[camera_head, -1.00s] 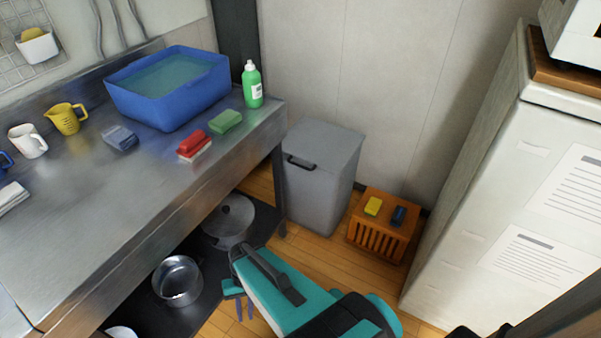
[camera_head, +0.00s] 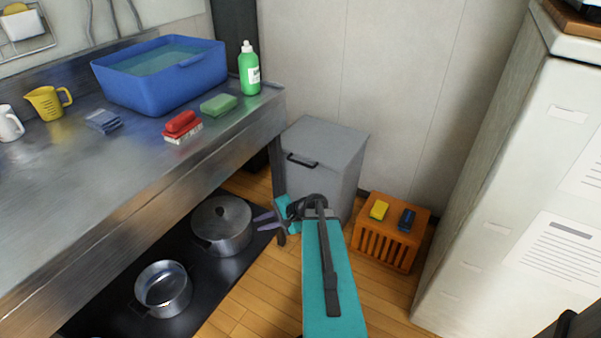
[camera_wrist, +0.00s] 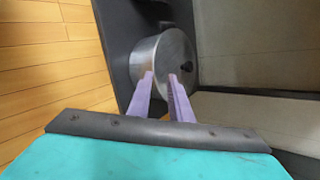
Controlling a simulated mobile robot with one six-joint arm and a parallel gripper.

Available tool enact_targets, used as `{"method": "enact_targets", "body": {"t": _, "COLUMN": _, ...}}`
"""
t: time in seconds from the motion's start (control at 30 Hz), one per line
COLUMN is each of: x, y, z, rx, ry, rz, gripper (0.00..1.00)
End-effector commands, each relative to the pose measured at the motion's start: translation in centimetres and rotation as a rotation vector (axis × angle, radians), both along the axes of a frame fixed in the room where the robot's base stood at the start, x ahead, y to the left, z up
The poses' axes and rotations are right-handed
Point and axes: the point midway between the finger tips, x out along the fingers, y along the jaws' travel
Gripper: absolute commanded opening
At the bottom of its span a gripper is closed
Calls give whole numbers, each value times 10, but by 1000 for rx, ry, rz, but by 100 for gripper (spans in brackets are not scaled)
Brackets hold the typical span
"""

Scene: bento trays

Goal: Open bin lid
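The grey bin (camera_head: 320,176) stands on the floor against the back wall, right of the steel counter's end. Its lid (camera_head: 325,139) is closed, with a black handle (camera_head: 302,160) at the front edge. My gripper (camera_head: 260,222) is low in front of the bin, apart from it, and points left toward the counter's lower shelf. In the wrist view my gripper (camera_wrist: 160,84) shows two purple fingers with a gap between them and nothing held. The bin is not in the wrist view. My arm hides the bin's lower front in the head view.
A lidded pot (camera_head: 222,225) and an open pan (camera_head: 163,288) stand on the black lower shelf. The pot also shows beyond my fingers in the wrist view (camera_wrist: 147,62). An orange crate (camera_head: 386,246) with two sponges stands right of the bin. A white cabinet (camera_head: 510,200) bounds the right.

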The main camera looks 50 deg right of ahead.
Motion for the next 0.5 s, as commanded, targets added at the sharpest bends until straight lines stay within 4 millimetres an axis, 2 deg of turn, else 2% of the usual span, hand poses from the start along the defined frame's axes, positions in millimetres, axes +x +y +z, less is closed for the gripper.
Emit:
{"method": "enact_targets", "body": {"t": 0.03, "x": 1, "y": -24, "z": 0, "rx": 14, "ry": -31, "rz": -55, "gripper": 18}}
{"method": "enact_targets", "body": {"t": 0.23, "x": -6, "y": -108, "z": 33, "rx": 82, "ry": -166, "rz": -260, "gripper": 18}}
{"method": "enact_targets", "body": {"t": 0.4, "x": -26, "y": -178, "z": 66, "rx": 132, "ry": -285, "rz": -417, "gripper": 18}}
{"method": "enact_targets", "body": {"t": 0.5, "x": -41, "y": -212, "z": 83, "rx": 157, "ry": -346, "rz": -492, "gripper": 18}}
